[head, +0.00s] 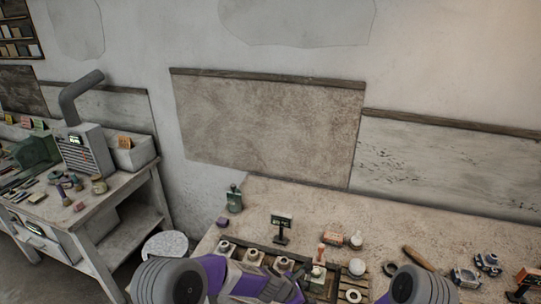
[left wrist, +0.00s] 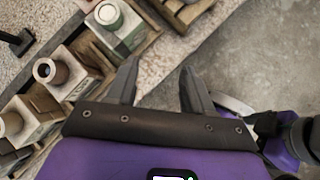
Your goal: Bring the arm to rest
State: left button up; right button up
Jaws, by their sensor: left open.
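My left gripper (left wrist: 158,78) is open in the left wrist view, with its two dark fingers apart and nothing between them. The fingers are over the edge of the worktable, with the grey floor to their right. Pale blocks stand to their left, one with a round hole (left wrist: 46,70) and one with a green band (left wrist: 118,25). My right gripper is out of view; only part of my right arm shows.
The worktable (head: 440,226) carries a wooden tray with several pale blocks, a small display (head: 281,228), a green bottle (head: 234,198), a white sphere (head: 357,267) and tools. A round stool (head: 165,246) and a side bench (head: 117,192) stand left. The table's back is mostly clear.

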pick_arm(q)
jog(key=s+a+f+m+g+y+b, duration=0.1)
jog(key=s+a+f+m+b, duration=0.1)
jog(key=s+a+f+m, duration=0.35)
jog(key=s+a+f+m+g+y+b, duration=0.1)
jog(key=s+a+f+m+y, duration=0.1)
jog(key=a+f, duration=0.65)
jog(key=s+a+f+m+b, duration=0.1)
jog(key=s+a+f+m, duration=0.2)
jog(key=s, duration=0.4)
jog(key=s+a+f+m+g+b, duration=0.1)
jog(key=s+a+f+m+b, duration=0.1)
jog(key=s+f+m, duration=0.3)
jog(key=s+a+m, duration=0.1)
jog(key=s+m, duration=0.1)
jog(key=m, duration=0.1)
jog(key=shift+s+a+f, duration=0.2)
jog(key=shift+s+f, duration=0.05)
jog(key=shift+f, duration=0.1)
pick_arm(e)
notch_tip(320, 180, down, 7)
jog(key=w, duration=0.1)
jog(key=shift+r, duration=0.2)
